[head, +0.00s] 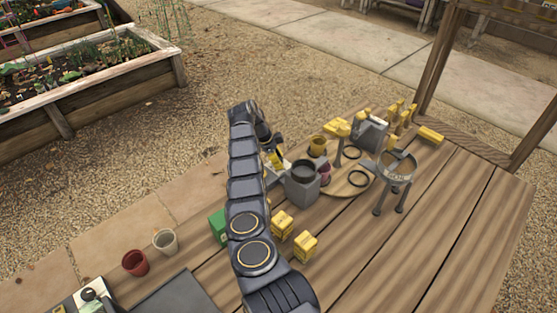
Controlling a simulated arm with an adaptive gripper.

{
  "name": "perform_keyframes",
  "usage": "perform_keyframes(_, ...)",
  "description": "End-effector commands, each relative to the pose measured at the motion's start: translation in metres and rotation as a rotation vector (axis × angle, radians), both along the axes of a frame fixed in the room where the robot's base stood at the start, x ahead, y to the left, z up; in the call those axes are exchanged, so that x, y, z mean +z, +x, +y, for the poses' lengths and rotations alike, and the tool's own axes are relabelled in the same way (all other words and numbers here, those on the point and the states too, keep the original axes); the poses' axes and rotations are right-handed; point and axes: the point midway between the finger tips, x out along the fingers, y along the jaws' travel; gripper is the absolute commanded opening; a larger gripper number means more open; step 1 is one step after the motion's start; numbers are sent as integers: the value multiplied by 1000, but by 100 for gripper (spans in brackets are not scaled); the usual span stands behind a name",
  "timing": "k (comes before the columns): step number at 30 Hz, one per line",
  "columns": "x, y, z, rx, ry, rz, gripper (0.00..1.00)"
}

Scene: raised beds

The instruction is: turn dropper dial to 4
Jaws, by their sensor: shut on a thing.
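My arm reaches up through the middle of the head view and bends over at its far end. My gripper (270,147) is beyond the arm, small and partly hidden by it. It is shut on a part of a small pale and yellow device (277,162), which I take to be the dropper with its dial. The dial's face, its numbers and its pointer are too small or hidden, so I cannot tell its setting.
A grey block with a dark round top (303,180) stands right of the device. A round wooden board (345,187), a three-legged ring stand (398,165) and yellow blocks (305,246) are on the wooden table. Pots (165,241) stand at left. The table's right front is clear.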

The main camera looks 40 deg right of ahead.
Motion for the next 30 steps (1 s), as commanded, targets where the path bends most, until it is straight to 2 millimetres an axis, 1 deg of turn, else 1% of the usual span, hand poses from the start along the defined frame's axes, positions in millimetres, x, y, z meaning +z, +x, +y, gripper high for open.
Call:
perform_keyframes(12, 0, -2, -1, -88, 3, 1, 0)
perform_keyframes(30, -1, -2, 0, -103, 2, 3, 0)
